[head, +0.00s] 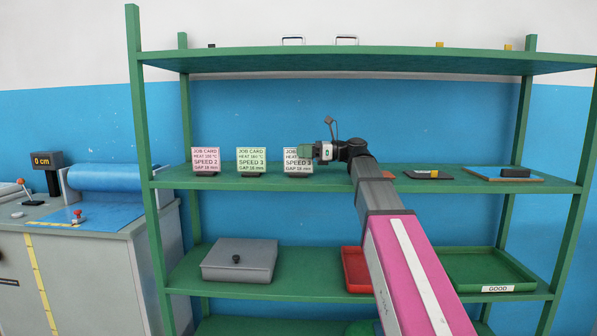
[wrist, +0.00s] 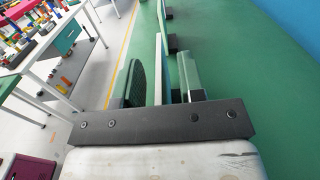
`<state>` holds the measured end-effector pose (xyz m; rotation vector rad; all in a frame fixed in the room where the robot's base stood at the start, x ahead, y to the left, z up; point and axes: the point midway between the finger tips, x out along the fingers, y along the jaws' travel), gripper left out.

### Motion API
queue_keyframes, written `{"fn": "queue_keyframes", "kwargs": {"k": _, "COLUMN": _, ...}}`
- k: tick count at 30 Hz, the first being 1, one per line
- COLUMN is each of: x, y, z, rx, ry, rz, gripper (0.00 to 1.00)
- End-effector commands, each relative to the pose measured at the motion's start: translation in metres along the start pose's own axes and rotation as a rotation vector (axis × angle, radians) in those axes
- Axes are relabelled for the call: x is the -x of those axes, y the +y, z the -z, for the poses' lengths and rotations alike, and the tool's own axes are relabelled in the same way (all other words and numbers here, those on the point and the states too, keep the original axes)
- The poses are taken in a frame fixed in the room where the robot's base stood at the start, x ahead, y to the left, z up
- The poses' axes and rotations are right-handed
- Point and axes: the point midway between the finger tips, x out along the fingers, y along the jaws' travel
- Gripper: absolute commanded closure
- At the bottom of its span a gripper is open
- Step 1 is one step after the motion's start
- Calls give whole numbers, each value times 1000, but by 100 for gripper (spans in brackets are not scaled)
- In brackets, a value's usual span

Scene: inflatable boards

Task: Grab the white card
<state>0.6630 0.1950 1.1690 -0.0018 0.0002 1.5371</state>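The white card (head: 291,158) stands upright in a dark holder on the middle shelf, the rightmost of three job cards. My gripper (head: 308,152) reaches it from the right and covers part of its right side in the head view. In the wrist view my gripper (wrist: 162,85) is open, one finger on each side of a pale upright panel seen edge-on (wrist: 158,70), which appears to be the white card. A narrow gap seems to show between the panel and each finger. Contact is hard to judge.
A green card (head: 251,160) and a pink card (head: 205,160) stand to the left on the same shelf (head: 225,178). Boards with dark blocks (head: 515,173) lie to the right. A grey box (head: 240,260), red tray (head: 354,269) and green tray (head: 488,268) sit below.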

Motion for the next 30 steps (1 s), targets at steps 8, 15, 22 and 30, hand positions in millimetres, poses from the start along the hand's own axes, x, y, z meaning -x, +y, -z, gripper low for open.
{"fn": "queue_keyframes", "kwargs": {"k": 8, "x": 1, "y": 0, "z": 0, "rx": 0, "ry": 0, "rz": 0, "gripper": 100}}
{"fn": "queue_keyframes", "kwargs": {"k": 15, "x": 1, "y": 0, "z": 0, "rx": 0, "ry": -1, "rz": 0, "gripper": 100}}
{"fn": "queue_keyframes", "kwargs": {"k": 22, "x": 1, "y": -1, "z": -13, "rx": 1, "ry": -1, "rz": 0, "gripper": 100}}
{"fn": "queue_keyframes", "kwargs": {"k": 30, "x": 0, "y": -2, "z": -59, "rx": 2, "ry": -1, "rz": 0, "gripper": 100}}
